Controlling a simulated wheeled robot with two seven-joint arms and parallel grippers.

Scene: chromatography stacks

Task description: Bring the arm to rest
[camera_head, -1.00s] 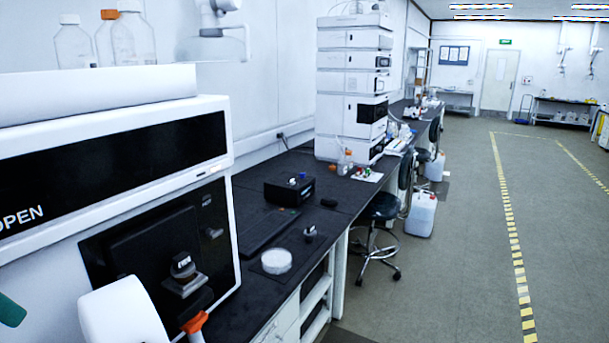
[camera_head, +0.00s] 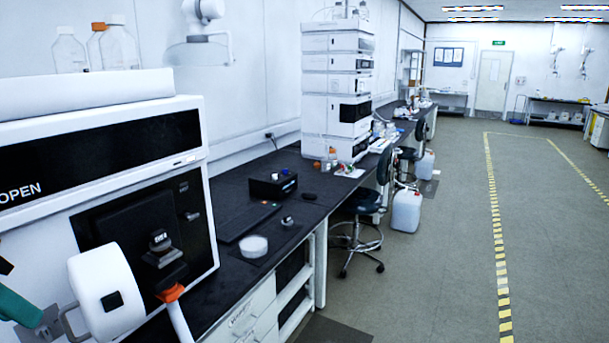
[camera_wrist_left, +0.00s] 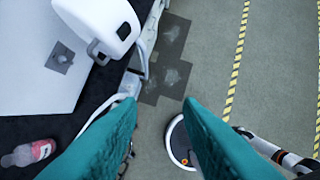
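My left gripper shows at the left edge of the head view only as part of a teal finger (camera_head: 18,308). In the left wrist view the two teal fingers of my left gripper (camera_wrist_left: 157,105) stand apart with nothing between them, and floor shows through the gap. A white rounded block with a black square (camera_head: 105,290) is just right of the finger in the head view; it also shows at the top of the wrist view (camera_wrist_left: 97,25). My right gripper is in neither view.
A white instrument marked OPEN (camera_head: 100,125) fills the left. A black bench (camera_head: 235,205) runs back to a white instrument stack (camera_head: 336,95). A stool (camera_head: 360,205) stands beside it. A pink-labelled bottle (camera_wrist_left: 28,153) lies near the left finger. The right floor is clear.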

